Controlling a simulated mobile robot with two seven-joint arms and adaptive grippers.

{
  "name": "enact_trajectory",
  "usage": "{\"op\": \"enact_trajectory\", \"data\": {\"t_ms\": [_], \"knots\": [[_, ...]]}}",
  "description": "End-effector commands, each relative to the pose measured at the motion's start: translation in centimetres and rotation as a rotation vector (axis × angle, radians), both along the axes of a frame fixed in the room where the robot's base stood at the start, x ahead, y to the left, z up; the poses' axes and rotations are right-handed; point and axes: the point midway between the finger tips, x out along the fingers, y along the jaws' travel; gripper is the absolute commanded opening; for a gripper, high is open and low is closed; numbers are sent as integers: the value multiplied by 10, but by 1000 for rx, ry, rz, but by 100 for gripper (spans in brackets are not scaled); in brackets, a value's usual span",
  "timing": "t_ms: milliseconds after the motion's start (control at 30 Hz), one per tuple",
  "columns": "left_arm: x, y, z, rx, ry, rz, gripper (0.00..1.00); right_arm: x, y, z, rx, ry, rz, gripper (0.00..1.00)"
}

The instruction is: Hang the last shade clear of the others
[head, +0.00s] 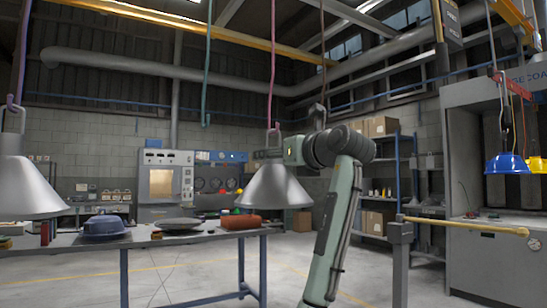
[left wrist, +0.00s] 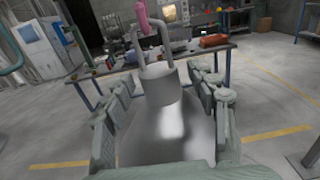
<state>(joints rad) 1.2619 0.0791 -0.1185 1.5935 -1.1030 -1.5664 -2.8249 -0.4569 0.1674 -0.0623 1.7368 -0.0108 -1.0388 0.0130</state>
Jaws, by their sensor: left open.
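A silver cone-shaped shade (head: 275,188) hangs by its loop from a pink cord (head: 271,65) in the middle of the head view. A second silver shade (head: 24,188) hangs from a purple cord (head: 20,55) at the far left, well apart from it. My left gripper (head: 291,150) is at the upper right of the middle shade. In the left wrist view, its fingers (left wrist: 162,88) are spread on both sides of that shade (left wrist: 168,130), and the loop meets the pink hook (left wrist: 142,15). Finger contact cannot be told. My right gripper is out of view.
A teal cord (head: 208,60) hangs empty between the silver shades; a brown cord (head: 322,45) hangs behind my arm. A blue shade (head: 506,164) and a yellow shade (head: 537,165) hang far right. A table (head: 190,237) with several objects stands behind. A yellow rail (head: 465,226) is at right.

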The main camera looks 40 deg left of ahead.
Motion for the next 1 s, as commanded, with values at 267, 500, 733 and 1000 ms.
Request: {"op": "enact_trajectory", "data": {"t_ms": [267,500,733,1000], "knots": [[-21,-50,1,1,-3,-4,58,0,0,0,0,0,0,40],[-39,-90,1,0,-2,-2,58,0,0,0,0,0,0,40],[-45,-104,1,1,-1,0,58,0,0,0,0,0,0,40],[-46,-105,1,1,-2,0,58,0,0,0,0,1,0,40]]}}
